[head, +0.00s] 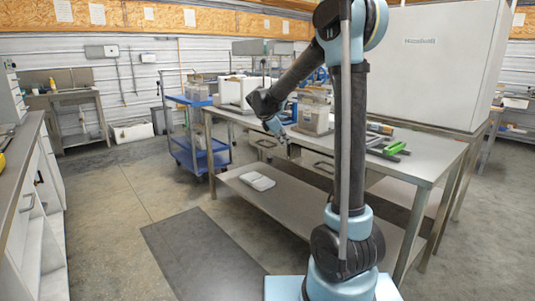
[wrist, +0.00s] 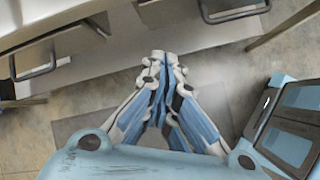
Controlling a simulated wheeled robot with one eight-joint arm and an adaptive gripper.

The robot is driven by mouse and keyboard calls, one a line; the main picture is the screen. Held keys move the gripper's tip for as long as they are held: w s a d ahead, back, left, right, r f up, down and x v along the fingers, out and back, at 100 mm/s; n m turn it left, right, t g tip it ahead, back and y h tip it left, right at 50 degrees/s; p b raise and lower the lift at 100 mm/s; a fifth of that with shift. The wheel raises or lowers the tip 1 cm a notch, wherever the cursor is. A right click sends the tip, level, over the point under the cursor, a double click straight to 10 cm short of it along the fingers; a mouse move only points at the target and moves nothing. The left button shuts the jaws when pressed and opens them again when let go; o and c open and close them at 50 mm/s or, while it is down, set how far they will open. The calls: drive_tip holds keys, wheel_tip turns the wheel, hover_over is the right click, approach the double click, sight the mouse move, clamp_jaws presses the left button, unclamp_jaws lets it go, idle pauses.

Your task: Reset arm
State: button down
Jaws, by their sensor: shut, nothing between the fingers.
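My gripper shows in the wrist view (wrist: 158,58) with its fingers together and nothing between them. It hangs over the floor beside the workbench edge. In the head view my gripper (head: 283,140) points downward at the end of my raised, bent arm, in front of the workbench (head: 425,160). Its fingertips are small there and partly merge with the bench front.
A grey hopper machine (head: 316,115) and green-handled tools (head: 393,148) are on the bench. A white item (head: 258,181) lies on its lower shelf. A blue cart (head: 187,152) stands behind left. A counter (head: 22,175) is at left. The floor between, with a dark mat (head: 203,255), is clear.

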drive_tip(key=s+d+f+m+g+y, duration=0.1)
drive_tip(key=s+d+m, duration=0.45)
drive_tip(key=s, duration=0.65)
drive_tip(key=s+d+f+m+g+y, duration=0.15)
drive_tip(key=s+d+m, duration=0.4)
drive_tip(key=s, duration=0.65)
drive_tip(key=s+f+m+y, duration=0.1)
drive_tip(key=s+f+m, duration=0.3)
drive_tip(key=s, duration=0.4)
drive_tip(key=s+f+m+y, duration=0.2)
drive_tip(key=s+f+m, duration=0.3)
drive_tip(key=s, duration=0.4)
drive_tip(key=shift+s+d+f, duration=0.25)
drive_tip(key=shift+s+f, duration=0.05)
drive_tip(key=shift+f, duration=0.2)
drive_tip(key=shift+t, duration=0.25)
drive_tip(key=shift+w+f, duration=0.2)
drive_tip(key=shift+w, duration=0.25)
